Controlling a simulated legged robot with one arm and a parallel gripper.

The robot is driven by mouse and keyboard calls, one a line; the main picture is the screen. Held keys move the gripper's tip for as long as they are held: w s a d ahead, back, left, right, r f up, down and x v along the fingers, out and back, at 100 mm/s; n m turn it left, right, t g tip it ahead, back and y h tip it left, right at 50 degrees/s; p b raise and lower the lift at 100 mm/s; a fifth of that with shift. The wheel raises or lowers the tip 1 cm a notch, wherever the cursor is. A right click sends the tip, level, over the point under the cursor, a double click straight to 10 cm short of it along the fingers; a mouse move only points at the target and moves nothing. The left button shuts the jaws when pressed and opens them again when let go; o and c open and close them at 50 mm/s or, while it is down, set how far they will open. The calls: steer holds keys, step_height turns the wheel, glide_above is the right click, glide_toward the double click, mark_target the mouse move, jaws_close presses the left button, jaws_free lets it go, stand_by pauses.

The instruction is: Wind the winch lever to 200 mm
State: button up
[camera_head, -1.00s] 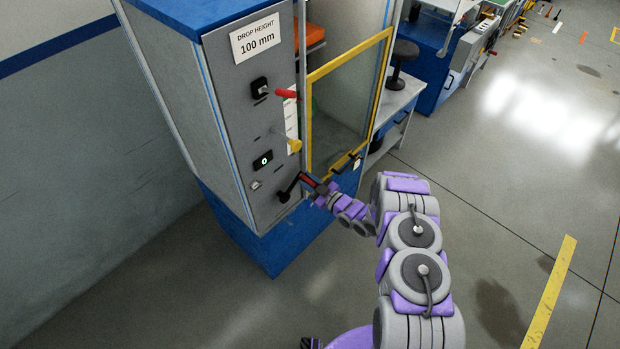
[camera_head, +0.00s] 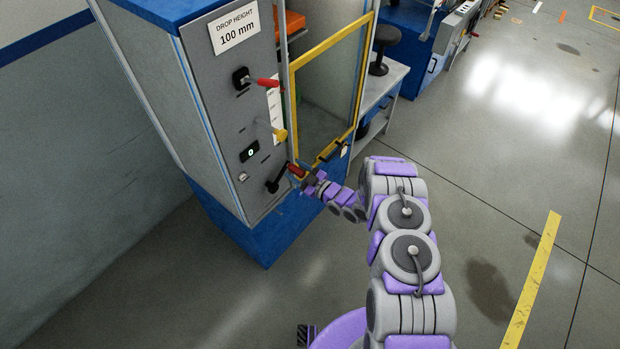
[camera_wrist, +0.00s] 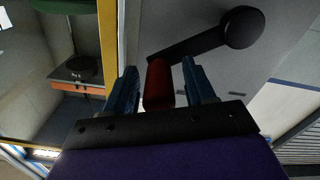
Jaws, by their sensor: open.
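The winch lever (camera_head: 276,181) is a black crank with a red grip, low on the machine's grey front panel. In the wrist view the black crank arm (camera_wrist: 200,42) runs to a round hub at the upper right. Its red grip (camera_wrist: 158,84) stands between the two blue fingers of my gripper (camera_wrist: 156,88). The gripper is open, with a gap visible beside the right finger. In the head view my gripper (camera_head: 306,180) is at the grip. The sign (camera_head: 234,30) reads "DROP HEIGHT 100 mm". A yellow pointer (camera_head: 279,134) sits by a white scale strip (camera_head: 274,108).
Another red-handled lever (camera_head: 266,84) is higher on the panel. A yellow-framed door (camera_head: 330,42) with a handle is right of the panel. Open floor (camera_head: 470,170) lies to the right.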

steer(key=p+v, duration=0.1)
steer(key=v, duration=1.6)
steer(key=shift+f, duration=0.1)
